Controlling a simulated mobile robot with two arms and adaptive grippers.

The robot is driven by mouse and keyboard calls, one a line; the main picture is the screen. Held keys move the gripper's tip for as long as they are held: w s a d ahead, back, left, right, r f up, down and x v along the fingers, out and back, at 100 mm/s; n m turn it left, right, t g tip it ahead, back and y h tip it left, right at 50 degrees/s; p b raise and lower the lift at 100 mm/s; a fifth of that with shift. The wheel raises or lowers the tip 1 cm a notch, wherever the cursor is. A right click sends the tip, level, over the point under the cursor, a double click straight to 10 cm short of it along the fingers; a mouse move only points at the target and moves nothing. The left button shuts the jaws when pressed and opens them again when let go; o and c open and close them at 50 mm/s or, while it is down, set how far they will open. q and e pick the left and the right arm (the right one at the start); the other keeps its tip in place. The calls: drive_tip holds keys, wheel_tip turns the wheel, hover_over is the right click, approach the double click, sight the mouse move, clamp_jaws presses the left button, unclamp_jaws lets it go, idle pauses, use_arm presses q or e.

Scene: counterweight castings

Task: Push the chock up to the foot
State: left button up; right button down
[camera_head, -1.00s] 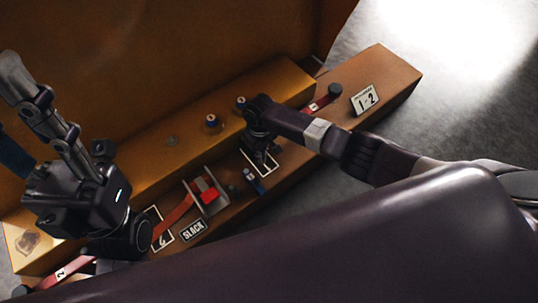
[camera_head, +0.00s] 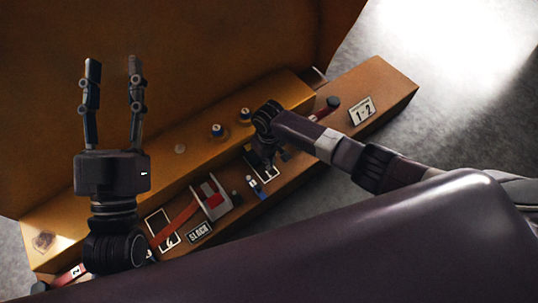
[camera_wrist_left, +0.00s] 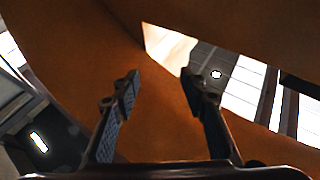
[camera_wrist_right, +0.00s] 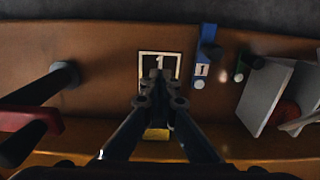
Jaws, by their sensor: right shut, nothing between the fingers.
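I cannot tell for sure which piece is the chock or the foot. A blue piece with a white "1" tag (camera_wrist_right: 206,58) lies right of a white-framed square marked "1" (camera_wrist_right: 160,54) in the right wrist view; the blue piece also shows in the head view (camera_head: 254,185). A small yellow piece (camera_wrist_right: 157,135) shows partly behind my right fingers. My right gripper (camera_head: 264,162) is shut and empty, pointing down over the framed square, its tips at the square's edge in the right wrist view (camera_wrist_right: 160,80). My left gripper (camera_head: 113,68) is open and empty, raised before the brown wall.
The brown beam (camera_head: 385,100) carries a "1-2" plate (camera_head: 363,110), a "SLACK" plate (camera_head: 200,232), a grey bracket with red inside (camera_head: 213,201), and a red strap (camera_head: 178,224). White-topped knobs (camera_head: 216,130) stand on the yellow ledge behind.

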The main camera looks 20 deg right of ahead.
use_arm(q)
wheel_tip(320, 180, down, 11)
drive_tip(key=w+g+y+p, duration=0.1)
drive_tip(key=w+g+y, duration=0.1)
drive_tip(key=g, duration=0.3)
drive_tip(key=shift+a+g+p, duration=0.3)
drive_tip(key=shift+a+p, duration=0.1)
use_arm(e)
drive_tip(key=shift+r, duration=2)
